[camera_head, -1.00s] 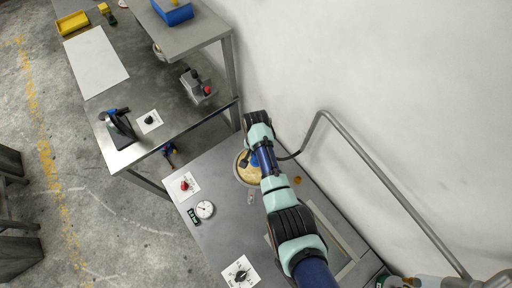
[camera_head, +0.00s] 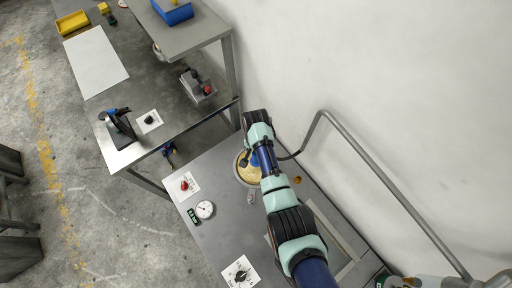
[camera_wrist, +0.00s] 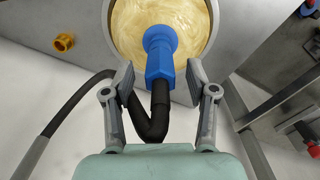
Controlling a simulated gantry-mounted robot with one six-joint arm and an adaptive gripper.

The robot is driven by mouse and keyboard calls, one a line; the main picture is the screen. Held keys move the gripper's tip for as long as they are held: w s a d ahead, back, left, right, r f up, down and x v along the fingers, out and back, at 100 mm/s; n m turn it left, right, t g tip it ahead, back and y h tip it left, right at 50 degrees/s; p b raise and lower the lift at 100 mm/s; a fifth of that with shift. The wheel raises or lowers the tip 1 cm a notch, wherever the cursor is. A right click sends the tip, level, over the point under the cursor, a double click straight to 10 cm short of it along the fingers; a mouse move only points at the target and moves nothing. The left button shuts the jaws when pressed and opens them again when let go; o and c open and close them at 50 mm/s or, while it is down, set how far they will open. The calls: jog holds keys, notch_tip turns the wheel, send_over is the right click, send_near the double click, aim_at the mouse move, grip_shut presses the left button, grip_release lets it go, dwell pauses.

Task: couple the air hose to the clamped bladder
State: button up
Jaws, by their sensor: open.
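The air hose (camera_wrist: 158,112) is black and ends in a blue coupling (camera_wrist: 160,55). In the wrist view the coupling stands over the cream round face of the bladder (camera_wrist: 195,20), which sits inside a grey ring. Whether the coupling is seated on a port cannot be seen. My gripper (camera_wrist: 160,75) has its fingers apart on both sides of the coupling's lower part, with gaps visible. In the head view the bladder (camera_head: 241,174) shows partly beside my arm, which hides the rest.
An orange-yellow fitting (camera_wrist: 64,42) lies near the bladder. A red knob (camera_head: 184,185), a round gauge (camera_head: 205,210) and a black dial (camera_head: 240,274) are on the press table. A bent grey pipe (camera_head: 380,180) runs along the right side. A steel bench (camera_head: 185,125) stands at upper left.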

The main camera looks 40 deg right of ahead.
notch_tip(320, 180, up, 11)
jog(key=shift+r, duration=0.2)
jog(key=shift+w+a, duration=0.1)
jog(key=w+a+r+n+t+h, duration=0.25)
jog(key=a+r+n+t, duration=0.4)
jog(key=a, duration=0.65)
jog(key=s+a+r+n+t+y, duration=0.25)
jog(key=a+r+n+t, duration=0.2)
jog(key=a+r, duration=0.45)
jog(key=s+a+r+n+t+p, duration=0.1)
jog(key=s+r+p, duration=0.1)
jog(key=r+p, duration=0.4)
jog(key=s+a+r+n+p, duration=0.1)
jog(key=a+r+p, duration=0.1)
jog(key=r+p, duration=0.5)
notch_tip(320, 180, up, 5)
jog(key=shift+s+t, duration=0.35)
jog(key=shift+t, duration=0.05)
